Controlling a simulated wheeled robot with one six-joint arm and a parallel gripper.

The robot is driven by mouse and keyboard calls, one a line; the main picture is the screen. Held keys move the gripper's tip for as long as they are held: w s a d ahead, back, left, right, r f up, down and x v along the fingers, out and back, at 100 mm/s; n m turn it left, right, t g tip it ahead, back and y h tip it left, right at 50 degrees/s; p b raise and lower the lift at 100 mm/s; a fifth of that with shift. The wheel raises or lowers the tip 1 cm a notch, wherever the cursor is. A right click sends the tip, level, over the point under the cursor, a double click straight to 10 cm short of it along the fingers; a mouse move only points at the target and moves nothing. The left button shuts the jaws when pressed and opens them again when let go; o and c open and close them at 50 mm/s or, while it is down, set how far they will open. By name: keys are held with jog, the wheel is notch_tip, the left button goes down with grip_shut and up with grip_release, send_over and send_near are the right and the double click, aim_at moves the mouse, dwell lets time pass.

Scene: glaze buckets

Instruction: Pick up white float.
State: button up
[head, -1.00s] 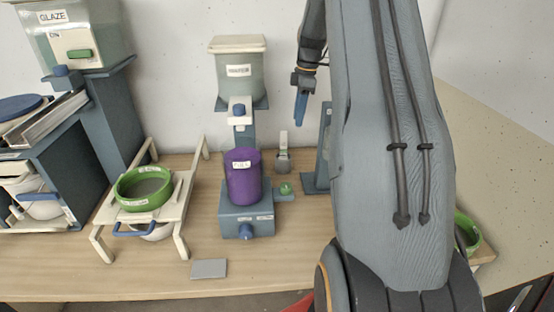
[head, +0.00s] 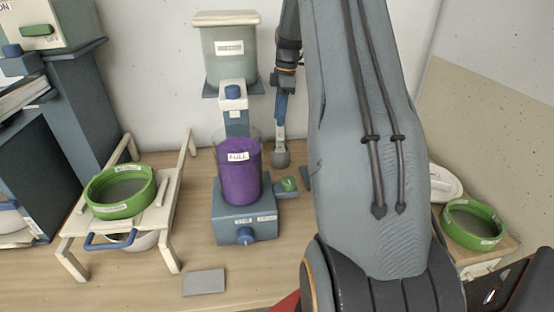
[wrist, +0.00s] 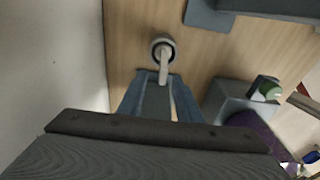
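The white float, a pale upright stem (head: 281,132) with a round grey bulb at its foot, stands at the back of the table behind the purple bucket. In the wrist view its stem (wrist: 164,66) and ringed bulb show just beyond my fingertips. My gripper (head: 282,108) points down from above at the stem's top. In the wrist view its blue fingers (wrist: 159,78) are spread, with the stem's upper end between or just beyond their tips. Contact cannot be told. A clear-walled bucket of purple glaze (head: 239,178) marked FULL stands on a blue-grey base (head: 246,216).
A glaze tank (head: 229,58) stands behind the bucket. A small green knob (head: 289,184) sits beside the base. A white rack (head: 168,232) holds a green sieve (head: 120,205) at left. Another green sieve (head: 472,231) is at right. A grey plate (head: 204,283) lies in front.

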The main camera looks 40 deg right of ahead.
jog(key=shift+s+d+f+p, duration=0.1)
jog(key=shift+f+p, duration=0.2)
jog(key=shift+f, duration=0.55)
jog(key=p, duration=0.2)
send_over(279, 149)
jog(key=shift+w+d+f, duration=0.1)
jog(key=shift+w+f, duration=0.1)
jog(key=shift+f, duration=1.15)
jog(key=shift+w+d+f, duration=0.1)
jog(key=shift+w+f, duration=0.1)
jog(key=shift+f, duration=1.1)
grip_shut()
